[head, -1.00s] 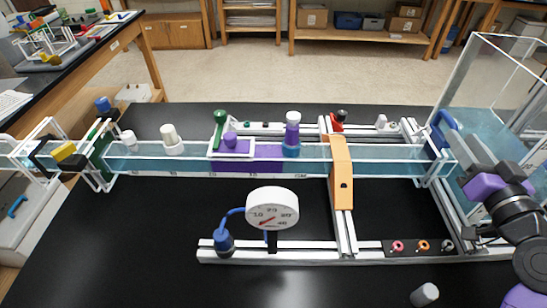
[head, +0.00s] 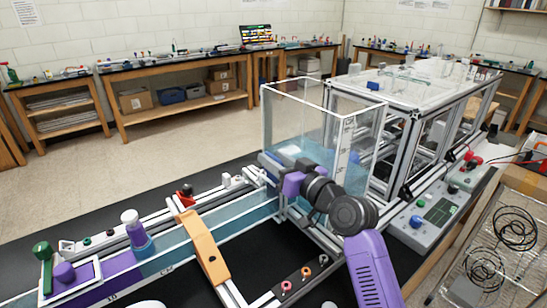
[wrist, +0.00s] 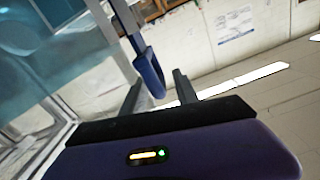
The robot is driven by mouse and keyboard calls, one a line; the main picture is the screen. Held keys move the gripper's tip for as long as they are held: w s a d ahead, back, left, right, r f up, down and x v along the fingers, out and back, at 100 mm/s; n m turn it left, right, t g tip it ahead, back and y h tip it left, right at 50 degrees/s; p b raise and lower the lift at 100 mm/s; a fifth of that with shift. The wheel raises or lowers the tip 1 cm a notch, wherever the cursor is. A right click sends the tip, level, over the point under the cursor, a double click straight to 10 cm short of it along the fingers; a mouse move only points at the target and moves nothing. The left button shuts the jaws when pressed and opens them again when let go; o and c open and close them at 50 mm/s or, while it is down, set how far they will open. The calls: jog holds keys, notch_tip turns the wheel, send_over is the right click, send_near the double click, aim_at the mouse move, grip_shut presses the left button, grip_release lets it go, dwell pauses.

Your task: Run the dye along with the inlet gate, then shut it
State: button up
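In the head view, purple dye (head: 118,263) fills a stretch of the clear channel (head: 250,218) at the lower left; pale blue water lies to its right. The clear tank (head: 345,140) stands at the channel's right end. My gripper (head: 284,168) is at the tank's near left side, where the channel meets it. The fingers are apart, with a gap on the right of the handle. The gate plate itself is hidden.
An orange bridge (head: 203,245) crosses the channel. A white-capped purple bottle (head: 133,225) and a green-handled part (head: 42,258) stand along it. A grey control box (head: 435,220) and a wire rack (head: 495,250) are at the right.

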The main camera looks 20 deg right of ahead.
jog(key=shift+w, duration=0.15)
grip_shut()
jog(key=shift+a, duration=0.1)
dwell(1.3)
